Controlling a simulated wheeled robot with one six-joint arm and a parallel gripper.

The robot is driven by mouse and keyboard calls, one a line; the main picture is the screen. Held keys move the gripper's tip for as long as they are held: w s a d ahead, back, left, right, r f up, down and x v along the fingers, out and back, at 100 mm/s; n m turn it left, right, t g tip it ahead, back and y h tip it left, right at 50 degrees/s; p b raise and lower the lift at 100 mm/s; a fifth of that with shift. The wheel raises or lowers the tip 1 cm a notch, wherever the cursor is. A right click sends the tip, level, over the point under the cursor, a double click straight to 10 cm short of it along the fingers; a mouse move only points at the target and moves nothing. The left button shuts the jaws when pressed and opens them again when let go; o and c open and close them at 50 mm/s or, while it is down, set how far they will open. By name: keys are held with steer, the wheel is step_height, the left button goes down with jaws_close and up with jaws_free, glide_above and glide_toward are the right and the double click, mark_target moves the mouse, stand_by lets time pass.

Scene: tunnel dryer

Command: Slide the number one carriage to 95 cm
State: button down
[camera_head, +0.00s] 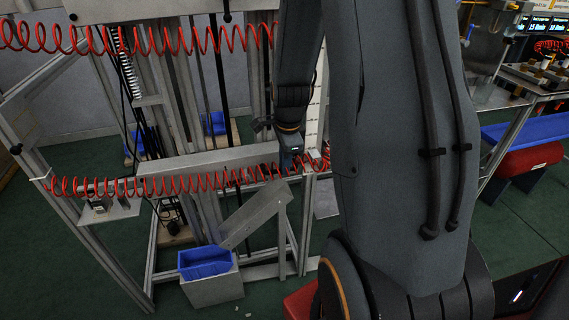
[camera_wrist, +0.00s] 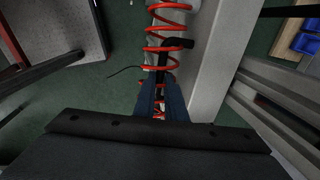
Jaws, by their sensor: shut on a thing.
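My gripper (camera_head: 290,158) is at the right end of the horizontal metal beam, beside the lower red coil. In the wrist view my gripper's blue-grey fingers (camera_wrist: 161,98) are close together on a slim black handle (camera_wrist: 163,58), which runs up between the coil's turns to a short black crosspiece. No number shows on it, so I cannot tell which carriage it belongs to. A pale upright strip with fine marks (camera_head: 316,112) stands just right of my gripper. Its figures are too small to read, and my arm hides part of the frame there.
The lower red coil (camera_head: 160,186) stretches along the metal beam (camera_head: 205,164); another red coil (camera_head: 150,42) hangs above. A slanted metal plate (camera_head: 254,215) and a blue bin (camera_head: 205,261) are below. Metal posts stand close around my gripper.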

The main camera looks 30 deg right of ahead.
step_height(320, 180, up, 15)
steer(key=p, duration=0.9)
steer(key=shift+p, duration=0.35)
steer(key=c, duration=1.8)
jaws_free()
steer(key=shift+r, duration=0.15)
steer(key=shift+s+a+r+b, duration=0.1)
steer(key=shift+s+r+b, duration=0.2)
steer(key=shift+r, duration=0.95)
steer(key=shift+s+a+r+b, duration=0.15)
steer(key=shift+r+b, duration=0.15)
steer(key=shift+r, duration=0.95)
steer(key=shift+s+d+r+b, duration=0.1)
steer(key=shift+s+r+b, duration=0.2)
steer(key=shift+r, duration=0.95)
steer(key=shift+a, duration=0.1)
